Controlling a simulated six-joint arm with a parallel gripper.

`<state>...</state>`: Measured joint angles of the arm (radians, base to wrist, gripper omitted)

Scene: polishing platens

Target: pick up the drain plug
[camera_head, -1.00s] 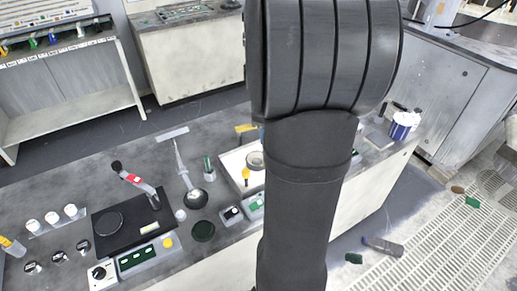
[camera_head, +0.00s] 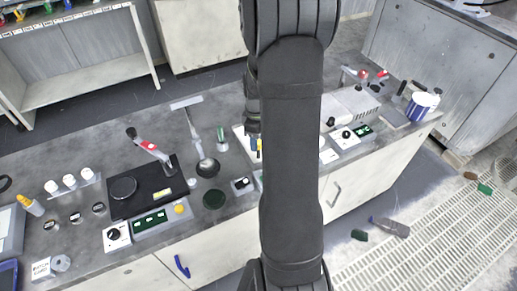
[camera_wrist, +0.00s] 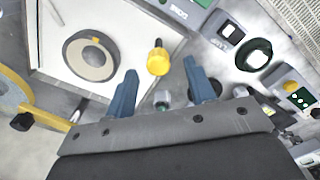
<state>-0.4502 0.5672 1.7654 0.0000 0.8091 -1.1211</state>
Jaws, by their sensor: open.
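A yellow knob-headed piece with a short stem, which looks like the drain plug (camera_wrist: 158,61), stands by the edge of a white tray (camera_wrist: 190,18) in the wrist view. My gripper (camera_wrist: 160,68) is open, with its two blue fingers apart. The yellow piece shows between and slightly beyond the fingertips; I cannot tell the exact height gap, and no contact shows.
A grey and beige ring (camera_wrist: 91,55) lies on the tray. A small green-and-grey cylinder (camera_wrist: 161,98) sits close between the fingers' bases. Instrument boxes (camera_wrist: 245,45) stand to the right.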

